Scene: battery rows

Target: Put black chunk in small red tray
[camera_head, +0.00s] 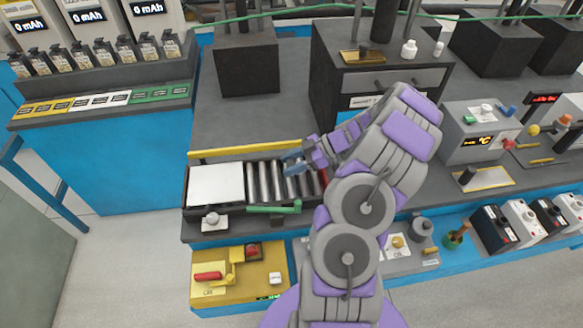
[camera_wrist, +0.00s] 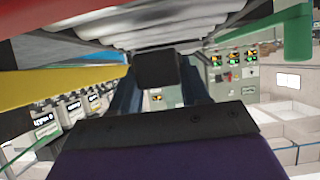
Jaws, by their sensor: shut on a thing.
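My gripper (camera_head: 293,162) is over the roller bed at the front of the bench, reaching in from the right. In the wrist view, my gripper (camera_wrist: 157,85) has its two dark blue fingers closed on either side of a small black chunk (camera_wrist: 157,70). The chunk cannot be made out in the head view. No small red tray shows clearly; a narrow red edge (camera_head: 323,178) shows at the right end of the rollers, partly hidden by my arm. A red strip (camera_wrist: 50,15) lies at the upper left of the wrist view.
Metal rollers (camera_head: 265,181) lie beside a white plate (camera_head: 215,184). A yellow rail (camera_head: 245,149) runs behind them and a green handle (camera_head: 275,209) in front. A dark drawer cabinet (camera_head: 335,75) stands behind my arm. Bare grey bench (camera_head: 235,120) lies behind the rail.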

